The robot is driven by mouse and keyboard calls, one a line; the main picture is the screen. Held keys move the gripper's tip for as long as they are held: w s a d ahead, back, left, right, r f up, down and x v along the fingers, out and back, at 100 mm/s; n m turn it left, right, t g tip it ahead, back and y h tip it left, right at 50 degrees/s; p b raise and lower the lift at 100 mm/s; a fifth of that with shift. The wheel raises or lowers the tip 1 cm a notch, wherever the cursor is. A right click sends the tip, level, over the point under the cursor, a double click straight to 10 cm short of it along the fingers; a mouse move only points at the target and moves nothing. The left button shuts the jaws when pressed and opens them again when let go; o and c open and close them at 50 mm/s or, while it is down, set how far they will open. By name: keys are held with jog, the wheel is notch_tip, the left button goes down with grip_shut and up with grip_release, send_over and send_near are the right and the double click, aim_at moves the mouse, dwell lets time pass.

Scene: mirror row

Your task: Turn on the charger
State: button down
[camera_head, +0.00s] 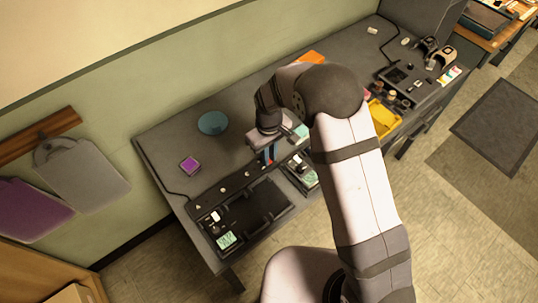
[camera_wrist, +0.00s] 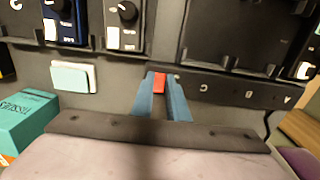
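My gripper (camera_wrist: 161,84) has two blue fingers pointing down at a dark labelled strip on the desk; it also shows in the head view (camera_head: 269,158). A small red piece (camera_wrist: 159,83) shows between the fingertips. I cannot tell whether the fingers hold it or it sits on the strip behind them. No device is clearly marked as the charger. A blue device (camera_wrist: 66,30) and a grey device (camera_wrist: 113,22), each with a black knob, stand beyond the strip at the upper left.
A dark tray (camera_head: 255,210) lies at the desk's front. A teal box (camera_wrist: 22,122) and a pale green block (camera_wrist: 72,77) are near my gripper's left in the wrist view.

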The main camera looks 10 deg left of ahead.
jog(key=shift+w+a+g+h, duration=0.1)
jog(key=shift+w+g+h, duration=0.05)
jog(key=shift+g+h, duration=0.25)
jog(key=c, duration=1.7)
grip_release()
jog(key=shift+r, duration=0.1)
jog(key=shift+w+a+r+b, duration=0.15)
jog(key=shift+r+b, duration=0.3)
jog(key=shift+r, duration=1.4)
jog(key=shift+w+a+r+b, duration=0.1)
jog(key=shift+r+b, duration=0.35)
jog(key=shift+r, duration=1.35)
